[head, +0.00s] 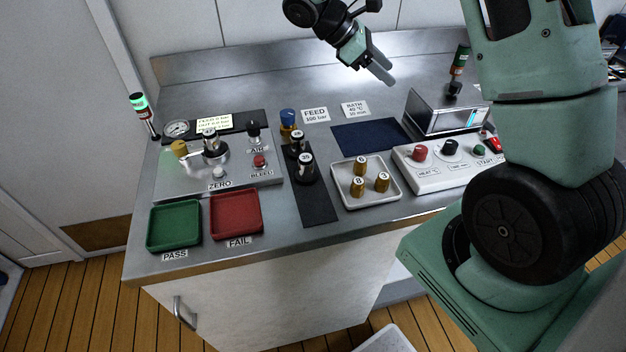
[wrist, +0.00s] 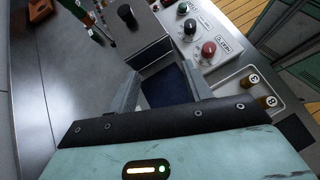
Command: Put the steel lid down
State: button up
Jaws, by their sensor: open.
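The steel lid, with its black knob (head: 454,88), appears to sit on top of the steel bath box (head: 425,112) at the right of the bench. The knob also shows at the top of the wrist view (wrist: 126,16). The seam between lid and box is too small to make out. My gripper (head: 381,72) is open and empty, raised above the back of the bench, left of the box and apart from it. In the wrist view its two fingers (wrist: 160,88) are spread, with part of the navy mat (wrist: 163,88) visible between them.
The navy mat (head: 370,137) lies bare left of the box. A white tray (head: 347,198) with gold weights and a control panel (head: 408,168) with knobs stand in front. Black weights, a gauge station and green and red trays are at left.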

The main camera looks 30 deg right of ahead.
jog(key=s+a+t+y, duration=0.25)
jog(key=s+a, duration=0.25)
jog(key=a, duration=0.7)
jog(key=s+a+t+y, duration=0.25)
jog(key=s+a, duration=0.25)
jog(key=a, duration=0.6)
jog(key=s+a+m+y, duration=0.2)
jog(key=s+a+y, duration=0.2)
jog(key=s+a, duration=0.6)
jog(key=s, duration=0.2)
jog(key=shift+s+m+t, duration=0.3)
jog(key=shift+s+t, duration=0.1)
jog(key=shift+a, duration=0.1)
jog(key=shift+c, duration=0.3)
